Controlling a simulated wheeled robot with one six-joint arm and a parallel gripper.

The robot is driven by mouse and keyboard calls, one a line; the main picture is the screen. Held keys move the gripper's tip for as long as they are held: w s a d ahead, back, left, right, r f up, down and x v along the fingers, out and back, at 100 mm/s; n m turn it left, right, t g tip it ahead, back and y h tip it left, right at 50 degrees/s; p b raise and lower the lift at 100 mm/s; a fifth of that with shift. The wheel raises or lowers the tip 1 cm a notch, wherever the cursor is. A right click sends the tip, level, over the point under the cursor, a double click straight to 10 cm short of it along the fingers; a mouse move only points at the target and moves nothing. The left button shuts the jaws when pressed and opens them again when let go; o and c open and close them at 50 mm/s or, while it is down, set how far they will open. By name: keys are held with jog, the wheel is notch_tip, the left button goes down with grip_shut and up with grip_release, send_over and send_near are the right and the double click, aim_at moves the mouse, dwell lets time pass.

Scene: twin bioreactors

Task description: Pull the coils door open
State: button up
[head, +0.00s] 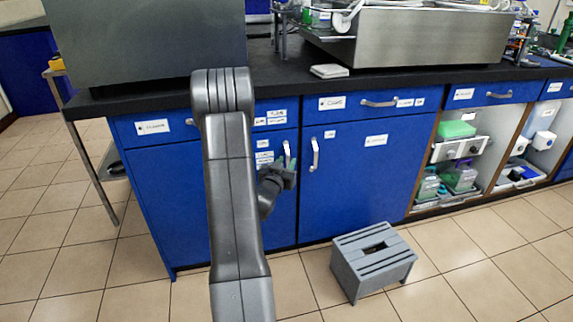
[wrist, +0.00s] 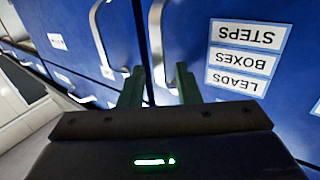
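My gripper (head: 287,168) is in front of two blue cabinet doors, at the left door's (head: 262,190) handle (head: 286,153). The right door (head: 350,190) has its own upright handle (head: 314,154). Both doors look shut. In the wrist view, which is upside down, the green fingers of my gripper (wrist: 159,78) are apart. The left door's handle (wrist: 156,35) runs down between them, with no clear grip on it. Labels (wrist: 241,55) beside this handle read STEPS, BOXES and LEADS. I cannot read the word coils on any door. My arm hides part of the left door.
A grey step stool (head: 373,260) stands on the tiled floor before the right door. Drawers (head: 375,103) with handles sit above the doors, under a black worktop (head: 290,85). Open shelves (head: 462,150) with bottles are to the right. Floor at the left is clear.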

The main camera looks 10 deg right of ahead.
jog(key=shift+w+d, duration=0.25)
jog(key=shift+w, duration=0.15)
jog(key=shift+c, duration=0.2)
grip_shut()
